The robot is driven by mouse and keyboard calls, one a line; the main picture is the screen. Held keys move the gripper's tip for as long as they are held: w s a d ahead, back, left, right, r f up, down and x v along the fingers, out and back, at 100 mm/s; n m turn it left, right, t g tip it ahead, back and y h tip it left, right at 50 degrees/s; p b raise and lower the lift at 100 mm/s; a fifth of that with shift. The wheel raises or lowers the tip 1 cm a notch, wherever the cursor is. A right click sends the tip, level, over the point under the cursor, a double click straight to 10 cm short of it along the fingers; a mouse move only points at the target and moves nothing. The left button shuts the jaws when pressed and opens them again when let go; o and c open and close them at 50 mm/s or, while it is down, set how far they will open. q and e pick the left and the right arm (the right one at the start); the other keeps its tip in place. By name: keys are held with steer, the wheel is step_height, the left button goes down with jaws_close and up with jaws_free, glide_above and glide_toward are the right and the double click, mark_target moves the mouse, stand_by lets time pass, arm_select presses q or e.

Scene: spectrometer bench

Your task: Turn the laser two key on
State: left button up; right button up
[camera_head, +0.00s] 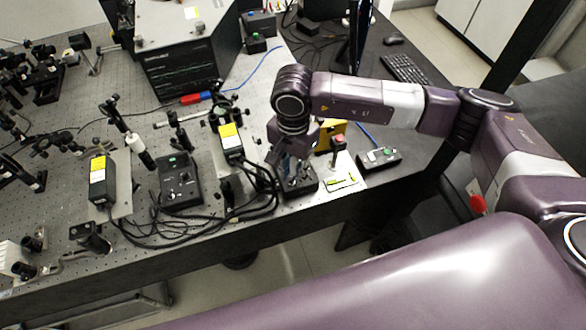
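My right arm comes in from the right, and its gripper (288,172) points down over a small black control box (303,190) near the front edge of the bench. The gripper covers much of this box's top. I cannot make out the key or its position, nor whether the fingers touch it. The fingers are too small and dark to tell open from shut. A second black control box (180,184) with knobs stands further left. Two black laser heads with yellow labels, one at left (100,181) and one nearer the middle (231,142), stand on the bench. My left gripper is not in view.
A large black instrument (188,55) stands behind.

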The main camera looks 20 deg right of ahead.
steer(key=shift+c, duration=0.2)
jaws_close()
steer(key=shift+f+m+b, duration=0.2)
steer(key=shift+m+b, duration=0.3)
steer(key=shift+b, duration=0.45)
steer(key=m+b, duration=0.3)
steer(key=b, duration=0.2)
steer(key=shift+d+m, duration=0.1)
steer(key=shift+m, duration=0.2)
steer(key=shift+s+r+m+b, duration=0.15)
steer(key=shift+m+b, duration=1.25)
steer(key=shift+m, duration=0.1)
steer(key=shift+o, duration=0.2)
jaws_free()
